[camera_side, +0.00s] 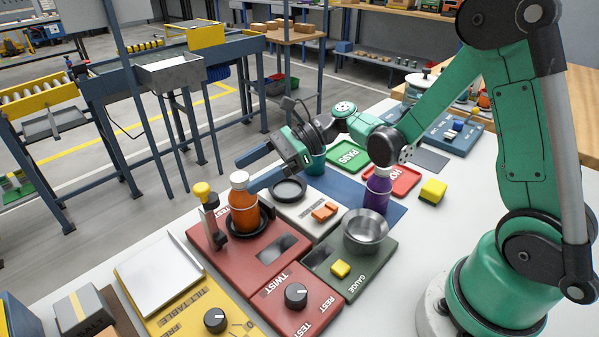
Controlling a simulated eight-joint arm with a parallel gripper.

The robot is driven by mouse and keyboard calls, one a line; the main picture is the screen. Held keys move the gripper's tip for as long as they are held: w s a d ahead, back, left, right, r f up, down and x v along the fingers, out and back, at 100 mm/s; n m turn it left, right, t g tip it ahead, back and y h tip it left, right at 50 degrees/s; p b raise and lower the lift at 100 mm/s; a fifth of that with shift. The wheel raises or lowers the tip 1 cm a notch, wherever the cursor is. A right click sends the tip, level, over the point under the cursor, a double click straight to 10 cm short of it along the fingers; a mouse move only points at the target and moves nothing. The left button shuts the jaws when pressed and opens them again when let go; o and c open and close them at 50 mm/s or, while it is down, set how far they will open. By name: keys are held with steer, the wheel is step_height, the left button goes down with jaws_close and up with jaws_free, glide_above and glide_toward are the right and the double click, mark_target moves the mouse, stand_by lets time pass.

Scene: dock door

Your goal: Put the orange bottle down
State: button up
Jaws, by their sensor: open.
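The orange bottle (244,210) with a white cap stands upright in a round black seat (266,222) on the red test unit (257,262). My gripper (246,175) is open, with its two dark blue-grey fingers pointing left toward the bottle's upper part. One fingertip shows above and behind the cap, the other beside the bottle's right shoulder. I cannot tell whether a finger touches the bottle.
A yellow-topped clamp post (205,205) stands close left of the bottle. A grey unit with a black ring (288,190), a metal cup (366,232) and a purple bottle (377,192) are to the right. A white plate (160,274) lies front left.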

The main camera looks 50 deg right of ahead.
steer(key=shift+x, duration=1.4)
jaws_close()
stand_by(0.4)
